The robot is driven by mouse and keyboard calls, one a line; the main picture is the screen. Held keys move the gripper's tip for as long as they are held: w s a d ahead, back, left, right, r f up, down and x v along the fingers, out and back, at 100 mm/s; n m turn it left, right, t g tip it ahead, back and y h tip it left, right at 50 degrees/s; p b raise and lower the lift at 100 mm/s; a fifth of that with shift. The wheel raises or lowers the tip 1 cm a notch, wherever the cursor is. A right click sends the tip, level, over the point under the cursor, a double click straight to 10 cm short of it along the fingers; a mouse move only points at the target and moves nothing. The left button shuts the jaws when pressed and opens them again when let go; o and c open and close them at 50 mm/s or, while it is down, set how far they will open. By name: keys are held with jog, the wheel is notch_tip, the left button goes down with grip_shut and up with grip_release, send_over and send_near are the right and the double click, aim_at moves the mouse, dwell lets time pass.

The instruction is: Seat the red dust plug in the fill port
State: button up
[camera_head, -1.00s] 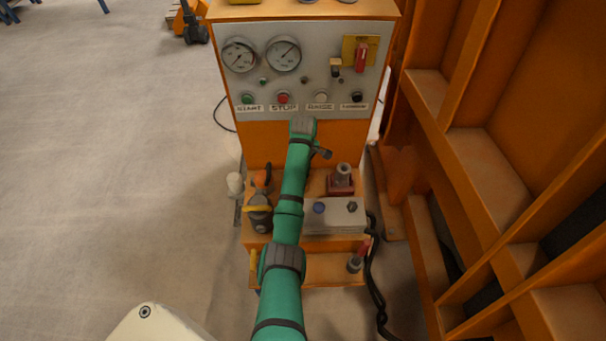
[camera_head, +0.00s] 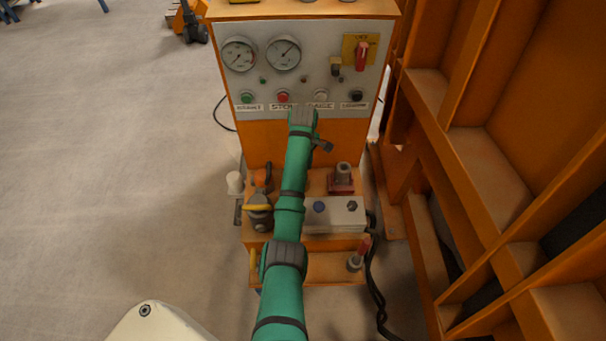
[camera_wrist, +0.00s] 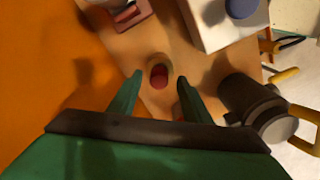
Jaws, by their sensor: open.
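My gripper (camera_wrist: 159,80) is open in the wrist view, its two green fingers pointing at an orange-tan deck (camera_wrist: 205,72). A small round red piece with a dark brown upper rim, which looks like the red dust plug (camera_wrist: 158,77), shows between the fingertips, with a gap on each side. I cannot tell whether it sits in the fill port or on the deck. A second bit of red shows beside the right finger, mostly hidden. In the head view my arm hides the gripper, and I cannot make out the plug or port.
A white block (camera_head: 334,216) with a blue cap (camera_head: 319,207) stands right of my arm. A red-based fitting (camera_head: 342,184) is behind it. A dark cylinder with a yellow band (camera_head: 259,212) stands left. The control panel (camera_head: 305,70) rises behind; orange framework (camera_head: 480,170) crowds the right.

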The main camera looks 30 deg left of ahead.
notch_tip(320, 180, up, 6)
jog(key=shift+w+a+r, duration=0.1)
jog(key=shift+w+r, duration=0.05)
jog(key=shift+r, duration=0.35)
dwell(0.7)
